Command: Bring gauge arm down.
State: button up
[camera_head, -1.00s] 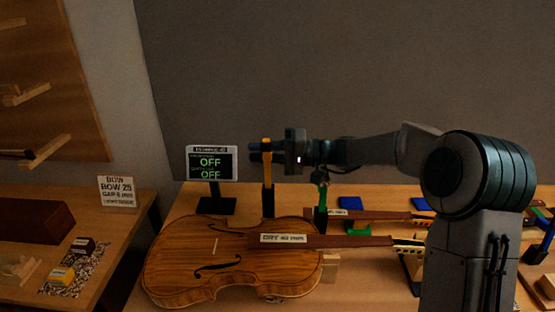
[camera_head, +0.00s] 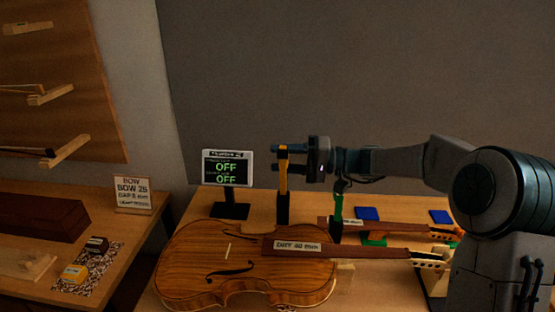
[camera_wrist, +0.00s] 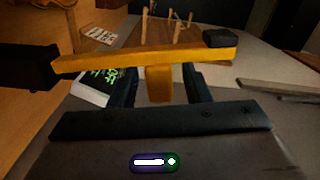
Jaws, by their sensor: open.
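The gauge arm (camera_head: 283,170) is a yellow bar standing upright on a black post behind the violin. In the wrist view the gauge arm (camera_wrist: 215,54) crosses the picture, with a yellow tab (camera_wrist: 159,86) sticking out toward me. My gripper (camera_head: 290,157) reaches in from the right at the upper part of the bar. Its fingers are open, and in the wrist view the gripper (camera_wrist: 160,88) has one finger on each side of the tab, with gaps visible. The bar has a dark block at each end in the wrist view.
A display (camera_head: 227,168) reading OFF stands left of the gauge. The violin (camera_head: 245,265) with a label lies in front, below my arm. A green-topped black post (camera_head: 338,212) stands close to the right. A side table with a bow card (camera_head: 132,194) is at left.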

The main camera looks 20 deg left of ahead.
jog(key=b+v, duration=0.1)
jog(key=v, duration=1.1)
jog(key=shift+d, duration=0.25)
